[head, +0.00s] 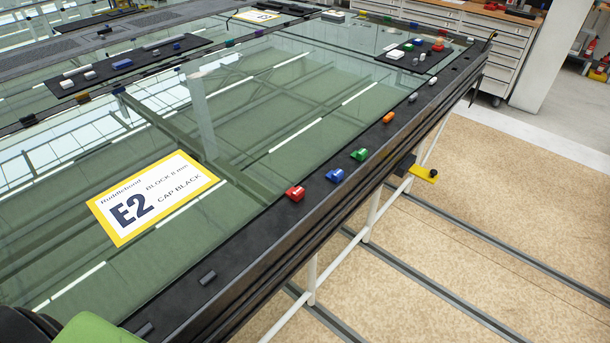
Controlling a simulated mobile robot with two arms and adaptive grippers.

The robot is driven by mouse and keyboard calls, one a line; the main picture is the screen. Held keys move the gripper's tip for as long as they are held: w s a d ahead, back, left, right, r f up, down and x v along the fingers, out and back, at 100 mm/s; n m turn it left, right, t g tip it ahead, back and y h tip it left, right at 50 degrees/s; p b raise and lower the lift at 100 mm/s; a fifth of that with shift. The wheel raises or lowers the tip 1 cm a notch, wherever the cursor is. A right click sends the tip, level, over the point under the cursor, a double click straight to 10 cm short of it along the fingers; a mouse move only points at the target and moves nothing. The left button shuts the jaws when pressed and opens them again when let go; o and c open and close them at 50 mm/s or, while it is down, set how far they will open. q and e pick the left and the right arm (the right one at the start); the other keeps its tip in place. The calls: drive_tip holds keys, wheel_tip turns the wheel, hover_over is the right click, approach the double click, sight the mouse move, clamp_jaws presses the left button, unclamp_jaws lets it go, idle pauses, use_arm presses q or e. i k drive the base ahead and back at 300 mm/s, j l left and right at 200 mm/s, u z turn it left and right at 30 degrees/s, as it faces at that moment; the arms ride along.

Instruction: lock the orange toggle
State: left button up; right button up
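The orange toggle (388,117) is a small block on the black border strip along the right side of the glazed frame (290,215), in the head view. It sits beyond the green toggle (359,154) and before a grey one (412,97). It is too small to tell whether it is turned to locked or unlocked. Neither of my grippers shows in this view.
Nearer on the strip are a blue toggle (335,175) and a red toggle (295,193). A yellow-bordered E2 card (153,198) lies on the glass. A yellow bracket (424,173) juts from the frame's outer side. Speckled floor (500,210) to the right is open, crossed by rails.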

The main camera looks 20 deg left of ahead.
sight(390, 116)
drive_tip(key=i+l+u, duration=0.15)
drive_tip(key=i, duration=0.3)
drive_tip(key=i+l+u, duration=0.2)
drive_tip(key=i+l, duration=0.15)
drive_tip(key=i, duration=0.1)
